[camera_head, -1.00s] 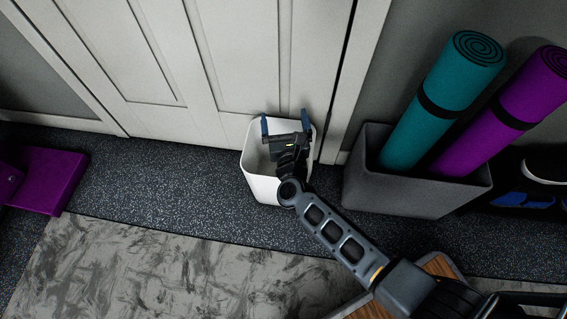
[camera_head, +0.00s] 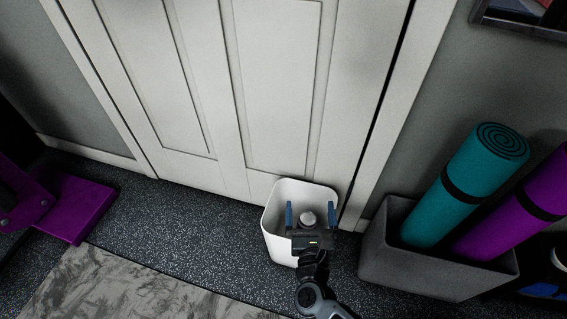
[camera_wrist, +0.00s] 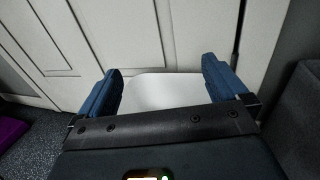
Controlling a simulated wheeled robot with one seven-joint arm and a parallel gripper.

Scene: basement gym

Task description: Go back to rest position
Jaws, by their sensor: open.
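My gripper (camera_head: 311,208) has two blue fingers spread wide apart. It is over the white bin (camera_head: 275,225) on the floor by the door. In the wrist view, my gripper (camera_wrist: 163,78) is open with nothing between the fingertips, and the bin's pale inside (camera_wrist: 165,92) fills the gap. My gripper and wrist hide part of the bin's inside and front.
A white panelled door (camera_head: 285,90) stands behind the bin. A grey box (camera_head: 425,265) with a teal rolled mat (camera_head: 470,180) and a purple rolled mat (camera_head: 525,210) is close on the right. A purple block (camera_head: 75,205) is at the left. Dark speckled floor (camera_head: 180,235) is clear between.

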